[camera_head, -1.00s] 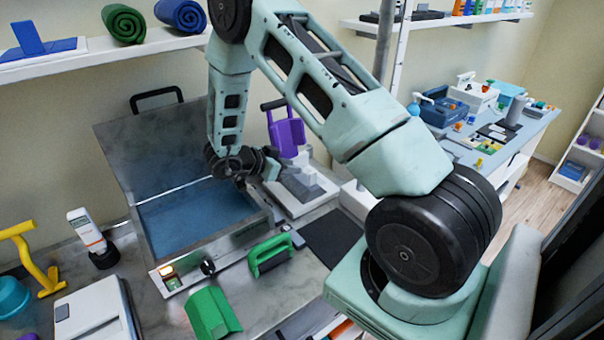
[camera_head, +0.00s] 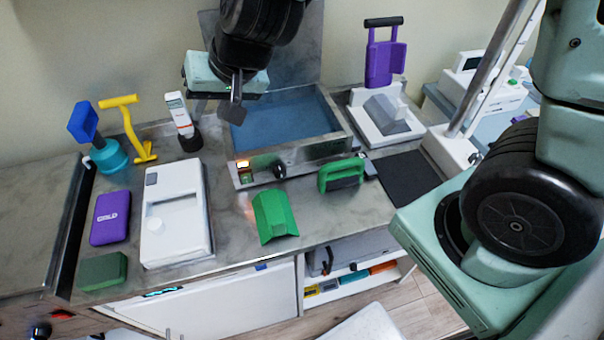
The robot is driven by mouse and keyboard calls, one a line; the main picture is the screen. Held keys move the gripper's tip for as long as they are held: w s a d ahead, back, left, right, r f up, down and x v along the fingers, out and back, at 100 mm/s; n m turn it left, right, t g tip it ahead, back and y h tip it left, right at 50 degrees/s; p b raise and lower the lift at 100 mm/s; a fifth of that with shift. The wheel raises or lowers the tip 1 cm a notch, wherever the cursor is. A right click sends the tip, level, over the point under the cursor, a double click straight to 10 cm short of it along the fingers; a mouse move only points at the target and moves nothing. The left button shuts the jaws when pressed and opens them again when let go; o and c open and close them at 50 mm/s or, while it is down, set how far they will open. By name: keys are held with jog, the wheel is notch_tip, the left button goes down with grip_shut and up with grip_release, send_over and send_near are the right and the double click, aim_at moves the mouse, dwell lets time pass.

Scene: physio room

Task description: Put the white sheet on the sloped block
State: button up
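My gripper (camera_head: 232,107) hangs from the top over the left rear part of the open metal bath (camera_head: 340,128), which has a blue interior. Its fingers look close together, seen nearly edge-on; I cannot tell whether they are open or shut. I cannot make out a white sheet in the bath or at the fingers. A green block with sloped faces (camera_head: 275,215) lies on the counter in front of the bath. A grey block with sloped faces (camera_head: 387,114) sits on a white base right of the bath. I cannot tell which is the task's block.
A green-handled tool (camera_head: 342,175) and a dark mat (camera_head: 408,176) lie near the bath. A white device (camera_head: 176,212), purple case (camera_head: 110,218), green block (camera_head: 103,271), yellow stand (camera_head: 133,125) and white-and-orange bottle (camera_head: 181,118) are left. A purple paddle (camera_head: 384,60) stands behind right.

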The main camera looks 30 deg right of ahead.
jog(key=s+d+n+g+h, duration=0.1)
jog(key=s+n, duration=0.3)
jog(key=s, duration=0.6)
jog(key=s+d+n+g+h, duration=0.2)
jog(key=s+d+n+g, duration=0.1)
jog(key=s, duration=0.8)
jog(key=shift+d+r+n+g, duration=0.25)
jog(key=shift+d+n+g, duration=0.15)
jog(key=shift+n+g, duration=0.5)
jog(key=shift+s, duration=0.1)
